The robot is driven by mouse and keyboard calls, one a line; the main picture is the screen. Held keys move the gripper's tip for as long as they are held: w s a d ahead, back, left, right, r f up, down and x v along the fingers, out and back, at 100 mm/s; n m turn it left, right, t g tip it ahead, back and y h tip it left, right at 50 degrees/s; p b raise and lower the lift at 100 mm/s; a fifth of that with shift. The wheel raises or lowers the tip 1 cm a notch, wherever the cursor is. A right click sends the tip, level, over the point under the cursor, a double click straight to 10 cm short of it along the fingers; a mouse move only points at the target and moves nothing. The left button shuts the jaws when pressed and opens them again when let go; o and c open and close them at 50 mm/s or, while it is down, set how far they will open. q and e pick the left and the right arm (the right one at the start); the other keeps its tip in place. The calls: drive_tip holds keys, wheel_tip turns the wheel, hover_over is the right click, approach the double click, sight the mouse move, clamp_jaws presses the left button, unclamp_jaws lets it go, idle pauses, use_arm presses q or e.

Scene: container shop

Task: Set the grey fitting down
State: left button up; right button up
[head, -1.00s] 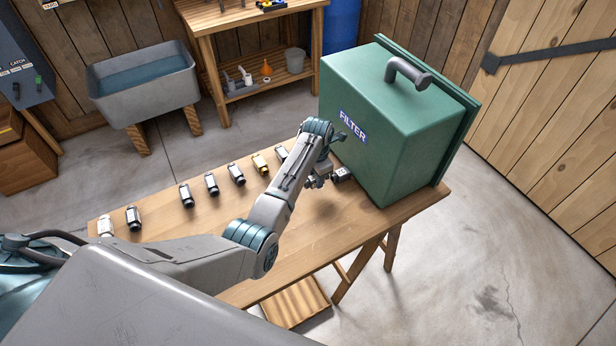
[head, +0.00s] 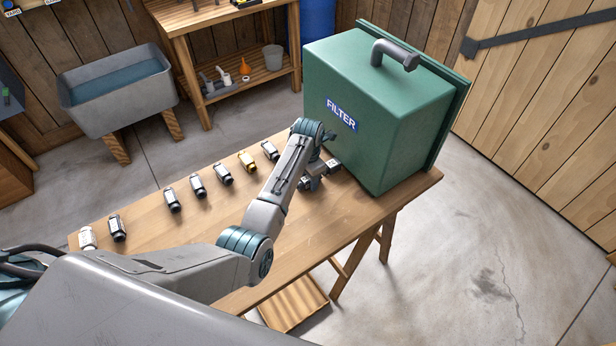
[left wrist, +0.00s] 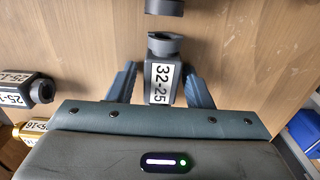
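The grey fitting (left wrist: 162,80), with a white label reading 32-25 and a dark flared end, lies between the two fingers of my left gripper (left wrist: 161,72) in the left wrist view. A strip of wood shows between the left finger and the fitting, so the fingers look open around it. In the head view my left gripper (head: 312,182) is low over the table, just in front of the green box. A small grey piece (head: 334,164) shows beside it, close to the box. I cannot tell whether the fitting touches the wood. My right gripper is not seen.
The green FILTER box (head: 385,110) stands on the wooden table's (head: 150,220) right end. Several black fittings (head: 198,187) and a yellow one (head: 247,160) stand in a row along the far side. A dark ring-shaped part (left wrist: 164,6) lies beyond the fitting. The table's middle is clear.

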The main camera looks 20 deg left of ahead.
use_arm(q)
drive_tip(key=shift+o, duration=0.2)
drive_tip(key=shift+a, duration=0.15)
drive_tip(key=shift+w+r, duration=0.1)
drive_tip(key=shift+r, duration=0.25)
wheel_tip(320, 180, up, 12)
drive_tip(key=b, duration=0.3)
drive_tip(key=shift+f, duration=0.15)
